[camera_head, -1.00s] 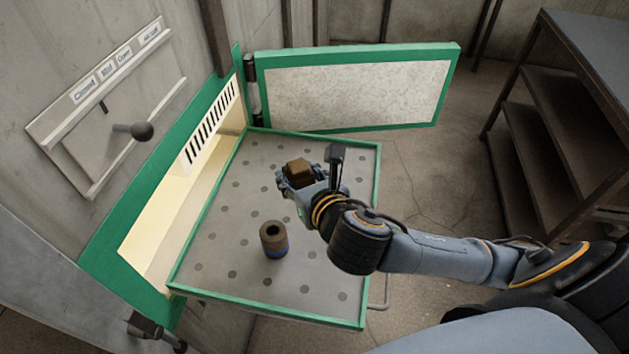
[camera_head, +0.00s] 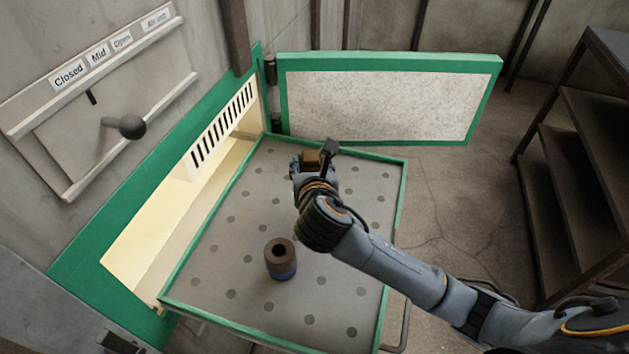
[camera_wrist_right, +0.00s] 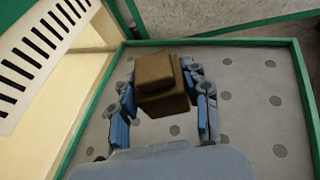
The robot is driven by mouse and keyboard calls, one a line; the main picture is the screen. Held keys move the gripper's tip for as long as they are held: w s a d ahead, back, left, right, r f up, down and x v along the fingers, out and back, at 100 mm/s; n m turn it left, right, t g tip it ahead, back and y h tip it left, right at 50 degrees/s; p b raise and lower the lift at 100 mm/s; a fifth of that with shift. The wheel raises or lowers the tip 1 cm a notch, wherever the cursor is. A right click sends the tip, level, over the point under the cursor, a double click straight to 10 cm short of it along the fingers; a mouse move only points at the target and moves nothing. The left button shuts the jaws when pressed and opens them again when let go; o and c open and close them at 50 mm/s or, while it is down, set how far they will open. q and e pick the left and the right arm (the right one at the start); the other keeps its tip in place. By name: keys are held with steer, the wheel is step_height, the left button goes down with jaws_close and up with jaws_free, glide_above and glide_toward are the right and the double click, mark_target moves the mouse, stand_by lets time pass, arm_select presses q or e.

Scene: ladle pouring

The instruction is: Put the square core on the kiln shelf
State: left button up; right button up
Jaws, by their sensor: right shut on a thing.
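The brown square core (camera_head: 312,158) is in my right gripper (camera_head: 312,168), over the far part of the kiln shelf (camera_head: 232,222). In the right wrist view the square core (camera_wrist_right: 158,82) sits between the two blue-grey fingers of the right gripper (camera_wrist_right: 160,100), which are shut on it. The grey shelf (camera_wrist_right: 238,125) with dark round spots and a green rim lies beneath. I cannot tell whether the core touches the shelf. My left gripper is not in view.
A brown round core (camera_head: 280,259) with a hole and blue base band stands on the shelf nearer me. The green-framed kiln door (camera_head: 385,97) stands open behind. A lever with a ball knob (camera_head: 131,127) is on the left wall. A dark rack (camera_head: 570,165) stands right.

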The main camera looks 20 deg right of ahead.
mark_target(314, 169)
steer(key=f, duration=0.1)
steer(key=w+d+f, duration=0.1)
steer(key=w+f, duration=0.1)
steer(key=f, duration=0.1)
steer(key=shift+w+d, duration=0.25)
steer(key=shift+w+f, duration=0.15)
steer(key=f, duration=0.3)
steer(key=shift+w+d+f+b, duration=0.15)
steer(key=shift+w+d+b, duration=0.1)
steer(key=shift+w+b, duration=0.1)
steer(key=shift+f, duration=0.3)
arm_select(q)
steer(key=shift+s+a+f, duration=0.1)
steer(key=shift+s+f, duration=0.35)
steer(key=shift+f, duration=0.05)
arm_select(e)
steer(key=o, duration=1.3)
steer(key=shift+f, duration=0.15)
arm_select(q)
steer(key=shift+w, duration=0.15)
